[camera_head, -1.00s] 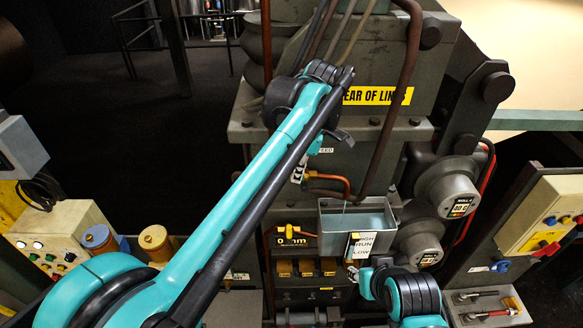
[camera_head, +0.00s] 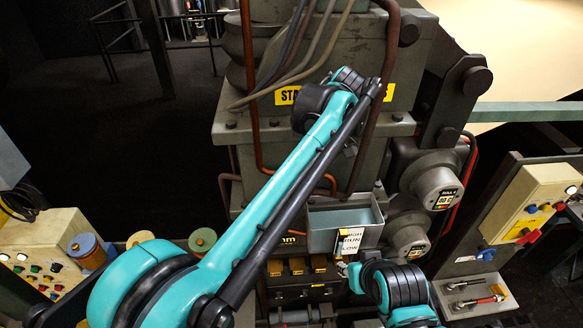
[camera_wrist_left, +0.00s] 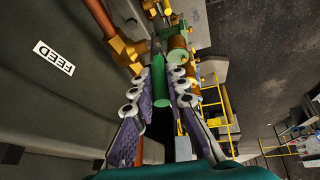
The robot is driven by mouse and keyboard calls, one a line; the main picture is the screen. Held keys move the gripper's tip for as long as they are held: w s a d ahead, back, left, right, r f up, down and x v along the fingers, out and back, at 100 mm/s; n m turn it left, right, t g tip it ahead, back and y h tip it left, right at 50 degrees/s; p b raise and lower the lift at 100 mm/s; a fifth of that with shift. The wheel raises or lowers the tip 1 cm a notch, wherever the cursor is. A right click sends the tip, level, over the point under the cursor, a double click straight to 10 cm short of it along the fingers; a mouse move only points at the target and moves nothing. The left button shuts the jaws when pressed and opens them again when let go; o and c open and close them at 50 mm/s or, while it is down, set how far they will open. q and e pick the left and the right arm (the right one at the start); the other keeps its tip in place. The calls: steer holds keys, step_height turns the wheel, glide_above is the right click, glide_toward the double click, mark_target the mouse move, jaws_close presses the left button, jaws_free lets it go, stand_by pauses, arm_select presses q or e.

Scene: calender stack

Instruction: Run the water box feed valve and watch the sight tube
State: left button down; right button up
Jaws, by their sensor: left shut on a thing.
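The water box (camera_head: 322,240) is an open grey metal tray on the machine front. A white HIGH/RUN/LOW plate (camera_head: 350,240) is on its front; I cannot make out the water level. In the left wrist view, a green handle (camera_wrist_left: 159,82) lies between the purple fingers of my left gripper (camera_wrist_left: 166,55), which is shut on it. A brass fitting (camera_wrist_left: 127,50) on a copper pipe and a FEED label (camera_wrist_left: 54,58) are beside it. My left forearm hides this gripper in the head view. My right gripper (camera_head: 353,273) is just below the plate; its fingers are unclear.
A control panel (camera_head: 535,207) stands further right, a button console (camera_head: 42,250) and spools (camera_head: 87,250) at left. Dark floor is open at upper left.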

arm_select(q)
steer(key=c, duration=1.5)
jaws_free()
steer(key=shift+d, duration=0.1)
steer(key=v, duration=1.2)
